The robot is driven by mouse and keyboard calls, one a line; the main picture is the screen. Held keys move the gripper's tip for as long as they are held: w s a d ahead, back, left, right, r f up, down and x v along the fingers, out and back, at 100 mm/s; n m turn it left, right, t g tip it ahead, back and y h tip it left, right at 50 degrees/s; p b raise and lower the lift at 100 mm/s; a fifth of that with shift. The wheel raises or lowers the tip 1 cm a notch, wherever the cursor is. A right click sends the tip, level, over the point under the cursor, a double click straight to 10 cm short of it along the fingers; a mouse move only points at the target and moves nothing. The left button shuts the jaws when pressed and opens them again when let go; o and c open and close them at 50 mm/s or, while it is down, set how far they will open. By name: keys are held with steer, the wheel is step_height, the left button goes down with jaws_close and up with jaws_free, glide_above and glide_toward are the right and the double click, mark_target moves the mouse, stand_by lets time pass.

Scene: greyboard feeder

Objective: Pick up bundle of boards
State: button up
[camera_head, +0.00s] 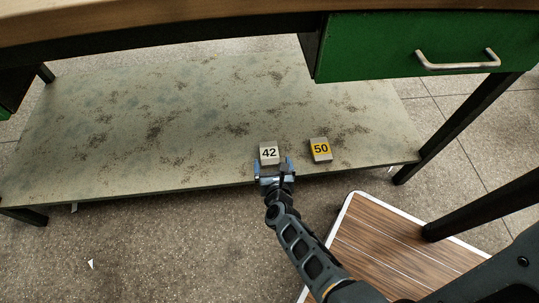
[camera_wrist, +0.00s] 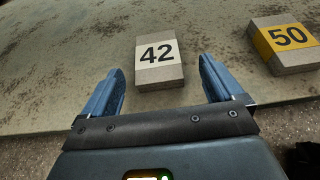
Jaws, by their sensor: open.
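Two small board bundles lie on the low shelf under the bench. The one with a white label "42" (camera_head: 269,153) is straight ahead of my gripper (camera_head: 271,168). In the wrist view this bundle (camera_wrist: 160,65) is grey-brown and lies just beyond and between the blue fingertips. The bundle with a yellow label "50" (camera_head: 321,150) lies to its right, and it also shows at the right of the wrist view (camera_wrist: 286,44). My gripper (camera_wrist: 160,78) is open and empty at the shelf's front edge. The fingers do not visibly touch either bundle.
The low shelf (camera_head: 120,130) is worn, speckled and otherwise clear. Above it are the bench top (camera_head: 150,25) and a green drawer (camera_head: 430,50). A black bench leg (camera_head: 455,130) stands at the right. A wood-grain platform (camera_head: 385,250) is at the lower right.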

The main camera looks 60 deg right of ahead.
mark_target(270, 155)
steer(key=shift+w+b+x, duration=0.2)
steer(key=shift+b+x, duration=0.55)
steer(key=shift+x, duration=1.65)
steer(key=shift+a, duration=0.15)
steer(key=c, duration=1.1)
